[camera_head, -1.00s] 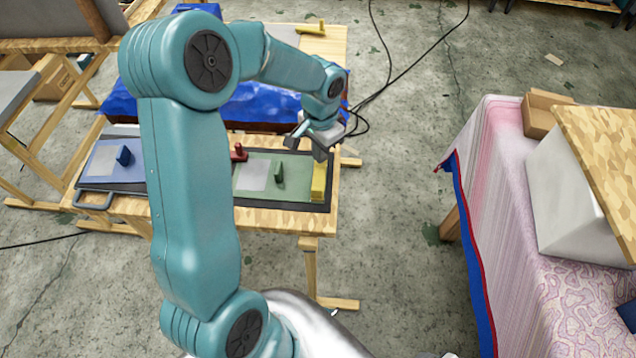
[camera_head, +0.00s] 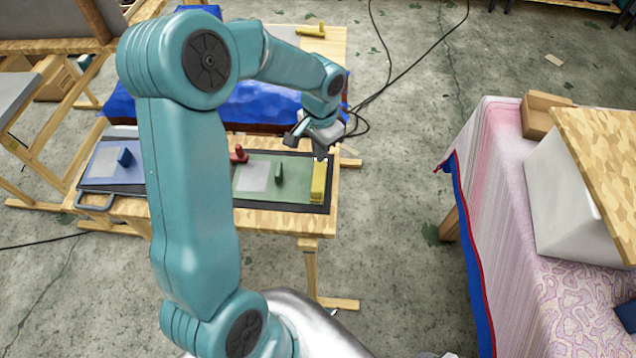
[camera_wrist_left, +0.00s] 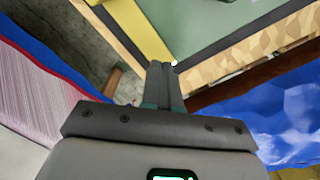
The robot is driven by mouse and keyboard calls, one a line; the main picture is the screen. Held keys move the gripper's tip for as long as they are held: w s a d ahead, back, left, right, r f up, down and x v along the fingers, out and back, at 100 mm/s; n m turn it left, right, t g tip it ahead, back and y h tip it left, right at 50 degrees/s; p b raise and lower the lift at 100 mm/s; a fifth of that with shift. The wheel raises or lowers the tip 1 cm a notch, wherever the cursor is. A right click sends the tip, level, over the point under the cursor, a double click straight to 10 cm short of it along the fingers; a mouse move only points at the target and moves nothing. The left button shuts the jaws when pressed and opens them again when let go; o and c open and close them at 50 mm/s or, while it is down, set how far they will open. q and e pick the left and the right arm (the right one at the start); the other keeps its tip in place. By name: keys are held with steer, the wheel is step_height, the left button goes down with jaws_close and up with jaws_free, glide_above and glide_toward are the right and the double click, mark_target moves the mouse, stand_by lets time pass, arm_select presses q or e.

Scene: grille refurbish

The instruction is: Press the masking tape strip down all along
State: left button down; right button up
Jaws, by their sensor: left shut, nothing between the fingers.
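The yellow masking tape strip (camera_head: 318,184) lies along the right edge of the green panel (camera_head: 297,187) on the wooden bench (camera_head: 270,219). My left gripper (camera_head: 321,157) is shut and empty, its fingers pointing down at the far end of the strip. In the left wrist view the shut fingertips (camera_wrist_left: 163,64) overlap the near end of the yellow strip (camera_wrist_left: 143,32); I cannot tell whether they touch it. A small white spot shows beside the tips. The green panel (camera_wrist_left: 195,22) lies next to the strip. My right gripper is not in view.
A small dark green handle (camera_head: 279,173) and a red handle (camera_head: 239,153) stand near the strip. A blue cloth-covered block (camera_head: 262,105) lies behind the panel. A blue panel (camera_head: 105,162) is at the left. A draped table (camera_head: 500,200) stands at right, across open floor.

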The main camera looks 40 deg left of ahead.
arm_select(q)
steer(key=shift+f, duration=0.2)
steer(key=shift+f+b, duration=1.15)
steer(key=shift+f, duration=0.05)
steer(key=shift+r, duration=0.1)
stand_by(0.7)
steer(key=shift+r+p, duration=0.85)
steer(key=shift+r, duration=0.5)
steer(key=shift+f, duration=0.1)
steer(key=shift+f, duration=0.1)
